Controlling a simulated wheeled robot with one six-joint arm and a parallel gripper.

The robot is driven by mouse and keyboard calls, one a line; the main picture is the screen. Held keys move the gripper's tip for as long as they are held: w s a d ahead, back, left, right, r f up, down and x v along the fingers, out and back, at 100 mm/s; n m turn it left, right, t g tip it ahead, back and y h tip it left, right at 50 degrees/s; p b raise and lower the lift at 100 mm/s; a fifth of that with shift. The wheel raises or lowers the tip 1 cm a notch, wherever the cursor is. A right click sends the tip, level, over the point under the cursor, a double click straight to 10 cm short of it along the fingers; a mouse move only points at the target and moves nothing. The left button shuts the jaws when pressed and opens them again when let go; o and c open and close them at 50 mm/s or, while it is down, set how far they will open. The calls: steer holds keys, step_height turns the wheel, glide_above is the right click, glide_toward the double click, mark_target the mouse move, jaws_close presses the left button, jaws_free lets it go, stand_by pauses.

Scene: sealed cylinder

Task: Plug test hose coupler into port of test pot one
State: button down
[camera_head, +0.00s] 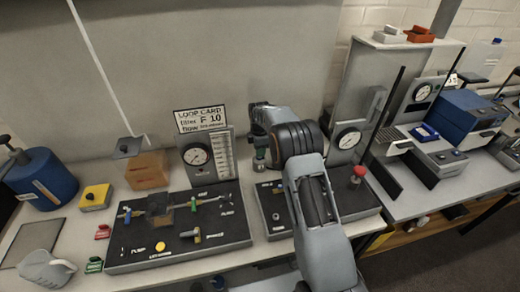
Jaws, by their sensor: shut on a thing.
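My arm rises from the bottom of the head view and bends over the middle of the bench. My gripper (261,150) points down at its far end, partly hidden by my own wrist. It is shut on a small dark green piece, taken as the test hose coupler (261,162), at the back edge of the middle panel (274,222). Whether the piece touches the panel cannot be told. I cannot make out test pot one or its port; my arm covers much of this panel.
A left panel (225,232) carries valves and a gauge (196,154) beside a loop card (203,119). A blue cylinder (40,180), yellow box (95,196) and brown block (147,170) stand left. A second gauge (348,138) and a red knob (358,171) stand right of my arm.

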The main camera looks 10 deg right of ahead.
steer(key=shift+f+b, duration=0.35)
steer(key=shift+f, duration=0.15)
steer(key=c, duration=0.7)
jaws_free()
steer(key=shift+c, duration=0.2)
steer(key=shift+r, duration=0.1)
step_height(320, 180, up, 14)
steer(key=b, duration=0.2)
